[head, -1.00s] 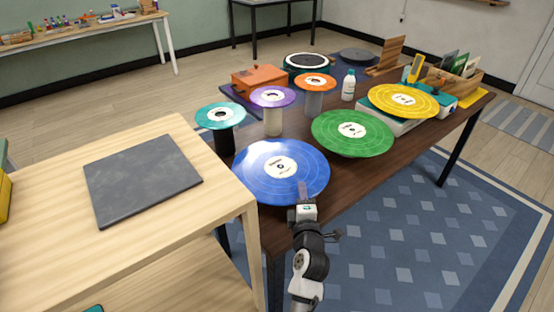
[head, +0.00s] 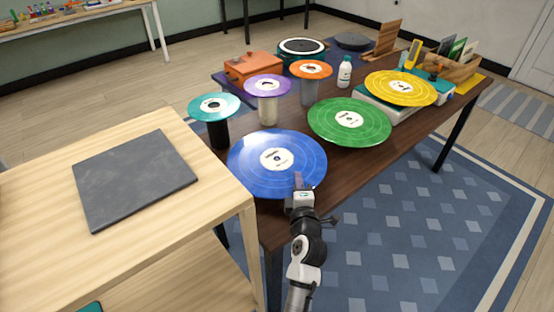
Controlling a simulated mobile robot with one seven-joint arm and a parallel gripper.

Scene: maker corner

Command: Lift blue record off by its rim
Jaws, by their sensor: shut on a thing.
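The blue record (head: 262,178) has a white centre label and sits at the near left end of the dark wooden table. My gripper (head: 298,183) is at its near rim, right of the label, and is shut on that rim. The arm reaches up from the bottom of the view. What lies under the blue record is hidden by the disc, so I cannot tell whether it is clear of its support.
A green record (head: 350,121) lies close at the right, and a yellow one (head: 400,88) beyond it. Smaller teal (head: 200,103), purple (head: 254,85) and orange discs top stands behind. A pale wooden table (head: 50,245) with a dark grey slab (head: 135,178) is at the left.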

